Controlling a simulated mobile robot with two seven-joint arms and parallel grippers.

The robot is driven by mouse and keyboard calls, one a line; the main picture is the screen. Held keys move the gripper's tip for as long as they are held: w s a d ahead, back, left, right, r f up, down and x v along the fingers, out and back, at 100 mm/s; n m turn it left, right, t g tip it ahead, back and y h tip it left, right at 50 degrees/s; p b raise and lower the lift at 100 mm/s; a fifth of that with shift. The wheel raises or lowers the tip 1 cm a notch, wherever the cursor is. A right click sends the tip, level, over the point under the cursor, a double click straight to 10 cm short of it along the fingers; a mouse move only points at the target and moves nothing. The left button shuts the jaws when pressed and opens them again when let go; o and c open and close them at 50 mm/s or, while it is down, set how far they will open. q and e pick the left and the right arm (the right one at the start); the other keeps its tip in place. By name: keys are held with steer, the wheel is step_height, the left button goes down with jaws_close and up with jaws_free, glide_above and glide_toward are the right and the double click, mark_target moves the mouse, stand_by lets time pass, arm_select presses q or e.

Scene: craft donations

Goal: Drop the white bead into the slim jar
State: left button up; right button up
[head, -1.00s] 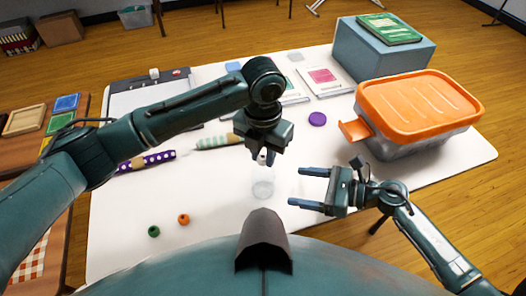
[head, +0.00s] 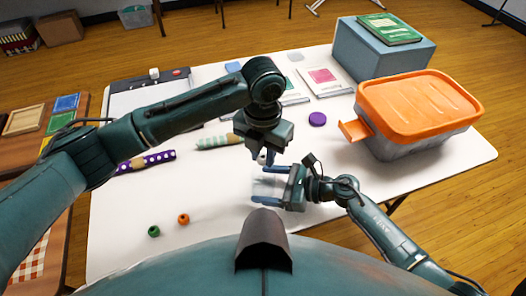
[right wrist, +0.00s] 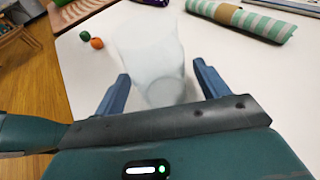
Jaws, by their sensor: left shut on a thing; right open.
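The white bead (head: 262,159) is pinched in my left gripper (head: 263,155), which points down above the slim jar. The slim jar (head: 268,187) is clear and stands upright on the white table, partly hidden behind my right gripper's fingers. My right gripper (head: 259,184) is open, with its fingers reaching in from the right on either side of the jar. In the right wrist view the jar (right wrist: 150,60) stands between the two spread fingers (right wrist: 160,88); whether either finger touches it I cannot tell.
A green bead (head: 154,231) and an orange bead (head: 183,219) lie on the table (head: 220,260) at the front left. A lidded orange box (head: 420,105) stands at the right. Patterned rolls (head: 217,142) lie behind the jar to the left.

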stand_by(0.3)
steer(key=c, duration=0.7)
arm_select(q)
steer(key=shift+f, duration=1.3)
stand_by(0.7)
steer(key=o, duration=1)
steer(key=shift+o, duration=0.2)
steer(key=shift+r, duration=0.1)
step_height(320, 180, up, 12)
